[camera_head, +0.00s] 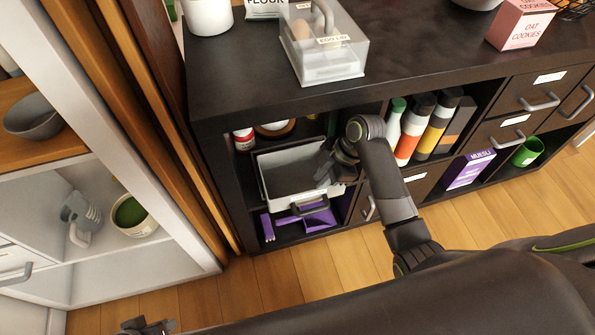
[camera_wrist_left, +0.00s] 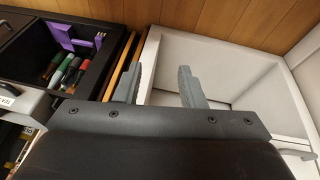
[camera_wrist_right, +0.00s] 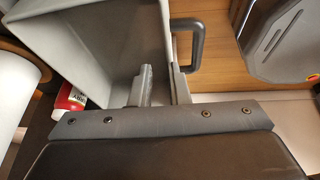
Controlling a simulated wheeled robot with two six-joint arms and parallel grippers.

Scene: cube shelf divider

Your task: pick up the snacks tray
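The snacks tray (camera_head: 257,172) is a pale grey open bin with a dark handle on its front. It sits in the upper left compartment of the dark shelf and sticks out a little at the front. My right gripper (camera_head: 338,168) is at the tray's right front. In the right wrist view the tray (camera_wrist_right: 105,45) looks empty, and its wall lies between my narrowly set fingers (camera_wrist_right: 162,88). My left gripper (camera_head: 148,327) is low at the left, away from the tray. In the left wrist view its fingers (camera_wrist_left: 160,88) are apart and empty.
A red-capped jar (camera_head: 243,138) stands behind the tray. A purple dustpan (camera_head: 318,220) lies in the compartment below. Bottles (camera_head: 410,130) stand to the right. A clear egg bin (camera_head: 325,50) is on top. A white cabinet (camera_head: 180,262) stands at the left.

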